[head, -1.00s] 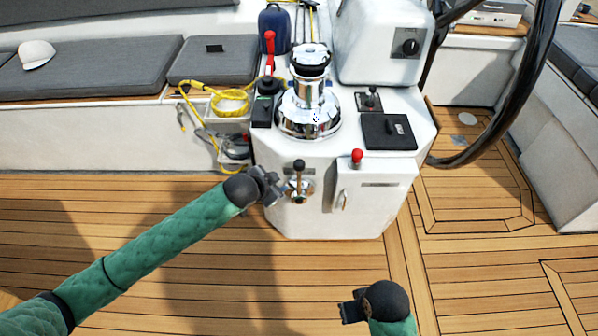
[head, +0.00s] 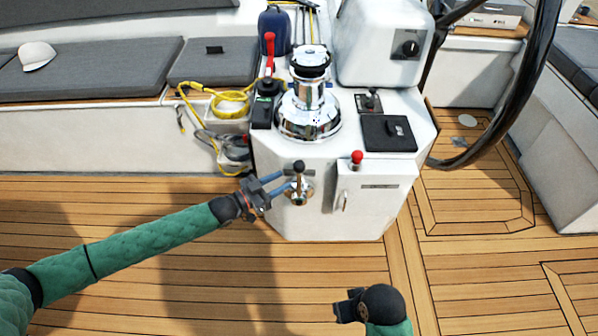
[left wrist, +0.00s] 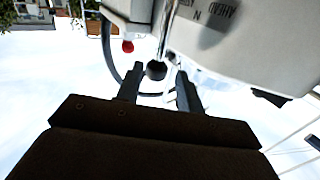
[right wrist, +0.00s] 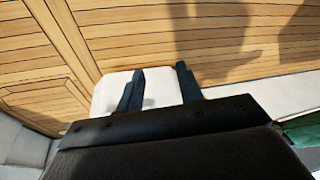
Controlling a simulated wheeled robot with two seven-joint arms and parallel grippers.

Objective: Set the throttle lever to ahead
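The throttle lever (head: 299,182) has a black knob and a chrome base on the front face of the white console. It stands about upright in the head view. My left gripper (head: 286,181) is open just left of the lever, its fingers pointing at it. In the left wrist view the lever's black knob (left wrist: 157,70) shows in the gap between the fingertips of the left gripper (left wrist: 157,74); contact cannot be told. A label with AHEAD and N (left wrist: 210,12) is beside the lever. My right gripper (head: 347,309) is open and empty, also in the right wrist view (right wrist: 160,70).
The white console (head: 330,222) carries a chrome winch (head: 308,108), a red knob (head: 357,157) right of the lever, and a red-handled lever (head: 269,50). A yellow rope (head: 228,97) lies left of it. The steering wheel (head: 520,95) is at right. The teak deck (head: 200,290) is clear.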

